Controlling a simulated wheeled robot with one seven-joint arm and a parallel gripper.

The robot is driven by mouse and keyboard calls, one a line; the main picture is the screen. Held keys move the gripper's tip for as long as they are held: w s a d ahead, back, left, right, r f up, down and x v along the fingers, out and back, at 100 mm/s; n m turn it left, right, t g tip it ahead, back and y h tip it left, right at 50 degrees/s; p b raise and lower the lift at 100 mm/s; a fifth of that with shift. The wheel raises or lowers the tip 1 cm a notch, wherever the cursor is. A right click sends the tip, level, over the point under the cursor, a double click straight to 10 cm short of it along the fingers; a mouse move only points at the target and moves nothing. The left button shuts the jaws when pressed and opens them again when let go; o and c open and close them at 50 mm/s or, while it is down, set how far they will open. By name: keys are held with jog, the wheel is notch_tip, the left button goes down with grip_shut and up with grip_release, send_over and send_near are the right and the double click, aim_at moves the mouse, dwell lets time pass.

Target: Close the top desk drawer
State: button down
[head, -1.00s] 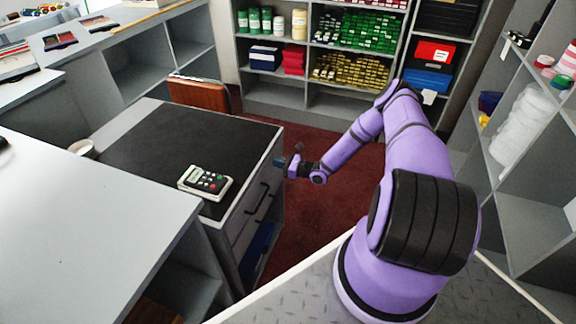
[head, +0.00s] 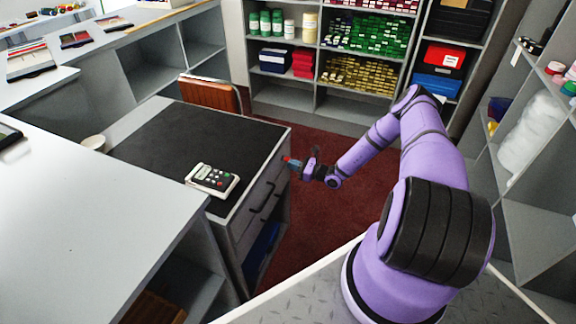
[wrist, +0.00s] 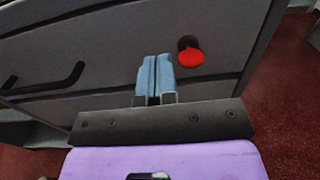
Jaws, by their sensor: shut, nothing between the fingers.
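The desk (head: 190,140) has a black top and grey drawer fronts on its right side. The top drawer front (head: 270,178) carries a black bar handle; I cannot tell from here whether it is fully flush. In the wrist view a grey drawer front (wrist: 110,55) fills most of the picture, with a black handle (wrist: 45,82) at left and a red round piece (wrist: 190,58) at right. My gripper (head: 291,161) is at the far end of the drawer side. Its blue fingers (wrist: 155,75) are together and empty, facing the front; contact is unclear.
A calculator-like device (head: 212,180) lies on the desk top near the front edge. A brown chair back (head: 210,93) stands behind the desk. A white counter (head: 90,210) is at left. Shelves (head: 335,50) line the back and right. Red floor is open between.

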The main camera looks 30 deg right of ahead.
jog(key=v, duration=1)
jog(key=s+a+r+n+g, duration=0.1)
jog(key=a+r+n+g, duration=0.4)
jog(key=r, duration=0.8)
jog(key=a+r+n+g+h, duration=0.1)
jog(key=a+r+n+g, duration=0.45)
jog(key=r, duration=0.75)
jog(key=s+a+r+n+g, duration=0.1)
jog(key=a+r+n+g, duration=0.25)
jog(key=r+n, duration=0.7)
jog(key=s+a+r+n+h, duration=0.2)
jog(key=s+a+r+h, duration=0.1)
jog(key=s+r, duration=0.5)
jog(key=s+a+r+n+h, duration=0.1)
jog(key=s+a+r+h, duration=0.3)
jog(key=r, duration=0.6)
jog(key=s+r+n+t+h, duration=0.1)
jog(key=s+r+n+t, duration=0.1)
jog(key=s, duration=0.6)
jog(key=s+r+n+t+h, duration=0.1)
jog(key=s+r+n+t, duration=0.1)
jog(key=s+r, duration=0.3)
jog(key=shift+s+n+t+h, duration=0.3)
jog(key=shift+s+t+h, duration=0.1)
jog(key=shift+s, duration=1.65)
jog(key=c, duration=1.8)
grip_release()
jog(key=shift+a, duration=0.1)
